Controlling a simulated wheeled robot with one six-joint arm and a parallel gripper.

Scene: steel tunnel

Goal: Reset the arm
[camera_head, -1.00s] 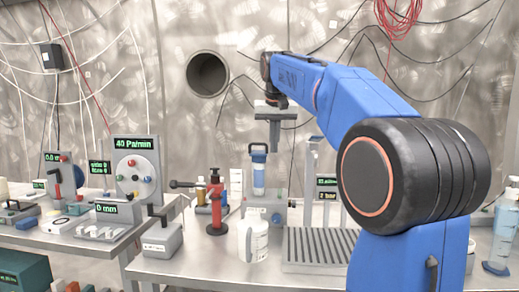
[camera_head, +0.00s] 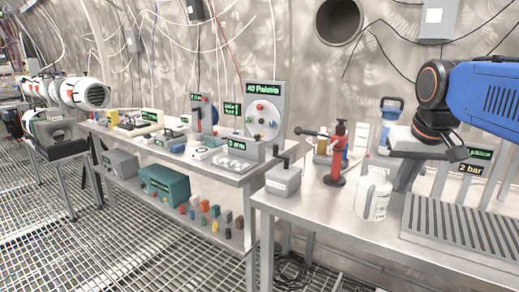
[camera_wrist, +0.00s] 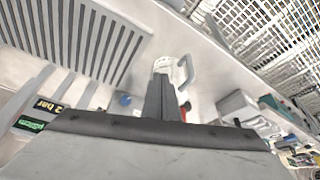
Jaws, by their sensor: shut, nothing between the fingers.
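My blue arm (camera_head: 490,100) enters the head view from the right edge, with its black wrist joint (camera_head: 435,85) bent downward. My gripper (camera_head: 405,178) hangs below it, over the right-hand table, just right of the white jug (camera_head: 374,192). In the wrist view my gripper (camera_wrist: 161,82) shows as two grey fingers closed together with nothing between them. The jug (camera_wrist: 170,68) appears just beyond the fingertips there. Whether the fingers touch the jug cannot be told. Part of the blue-topped bottle (camera_head: 391,108) is hidden behind the gripper body.
A ribbed rack (camera_head: 465,225) covers the right table's front right. A red pump-like device (camera_head: 337,155) and a grey box (camera_head: 284,179) stand left of the jug. A second table (camera_head: 200,160) with instruments stands further left. Grated floor (camera_head: 130,240) lies open at lower left.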

